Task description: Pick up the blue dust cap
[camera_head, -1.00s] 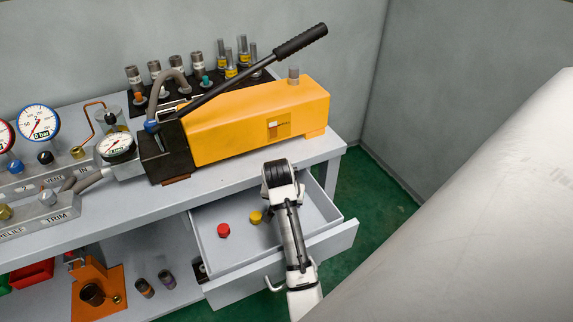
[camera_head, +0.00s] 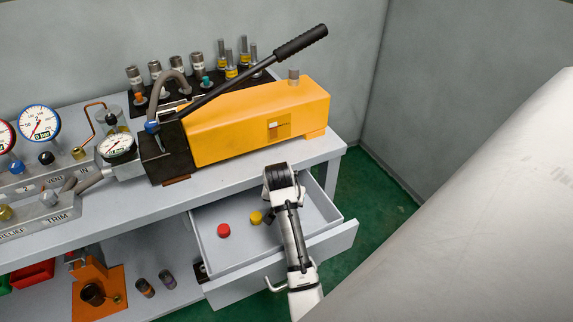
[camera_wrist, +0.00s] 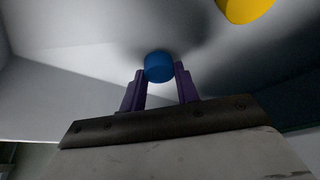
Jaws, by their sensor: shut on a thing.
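The blue dust cap (camera_wrist: 159,67) shows in the wrist view between the tips of the two purple fingers of my gripper (camera_wrist: 160,80). My gripper is shut on it. The cap is at or just above the drawer's floor; I cannot tell which. In the head view my arm's end (camera_head: 280,188) reaches into the open drawer and hides the cap and the fingers.
The open drawer (camera_head: 235,262) also holds a red cap (camera_head: 224,230) and a yellow cap (camera_head: 256,217). The yellow cap is close to my gripper and shows in the wrist view (camera_wrist: 246,8). The bench top (camera_head: 215,180), with an orange pump (camera_head: 250,125), overhangs the drawer's back.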

